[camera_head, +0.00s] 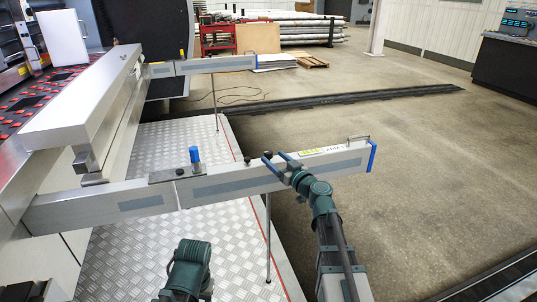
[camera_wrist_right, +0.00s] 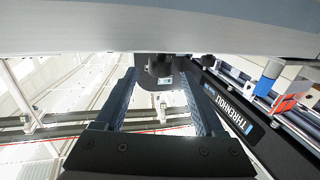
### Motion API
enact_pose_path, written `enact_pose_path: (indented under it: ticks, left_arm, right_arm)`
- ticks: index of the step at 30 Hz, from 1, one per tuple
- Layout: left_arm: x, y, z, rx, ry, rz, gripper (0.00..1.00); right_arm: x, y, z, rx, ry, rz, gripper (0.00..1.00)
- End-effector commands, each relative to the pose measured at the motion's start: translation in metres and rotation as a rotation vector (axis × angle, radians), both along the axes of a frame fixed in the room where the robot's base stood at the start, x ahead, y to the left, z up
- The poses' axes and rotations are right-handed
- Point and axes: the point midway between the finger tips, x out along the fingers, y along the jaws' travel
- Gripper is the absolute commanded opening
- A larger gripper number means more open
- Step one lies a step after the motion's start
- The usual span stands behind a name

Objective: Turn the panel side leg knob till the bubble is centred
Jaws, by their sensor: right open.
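My right gripper (camera_head: 278,158) is at the side of the near grey beam (camera_head: 240,180), close to its blue-capped outer end. In the right wrist view the gripper (camera_wrist_right: 160,85) is open, with a black knob-like part (camera_wrist_right: 160,68) showing between its fingers beneath the beam (camera_wrist_right: 160,28). I cannot tell whether the fingers touch it. A thin leg (camera_head: 268,240) stands under the near beam on the tread-plate platform. A yellow-green label (camera_head: 310,153) sits on the beam top. I cannot make out a bubble. Part of my left arm shows at bottom centre; its gripper is not visible.
The tread-plate platform (camera_head: 150,260) lies below. Open concrete floor (camera_head: 430,160) is to the right. A control console (camera_head: 510,55) stands at far right.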

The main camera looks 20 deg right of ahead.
Motion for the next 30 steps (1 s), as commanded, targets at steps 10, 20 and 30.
enact_pose_path:
  ticks: [10, 20, 30]
  left_arm:
    - [0.0, 0.0, 0.0, 0.0, 0.0, 0.0, 0.5]
    - [0.0, 0.0, 0.0, 0.0, 0.0, 0.0, 0.5]
    - [0.0, 0.0, 0.0, 0.0, 0.0, 0.0, 0.5]
  right_arm:
    - [0.04, 0.012, 0.0, 0.0, 0.0, 0.0, 0.71]
    - [0.043, 0.013, 0.0, 0.0, 0.0, -0.001, 0.71]
    - [0.043, 0.013, 0.0, 0.0, 0.0, 0.0, 0.19]
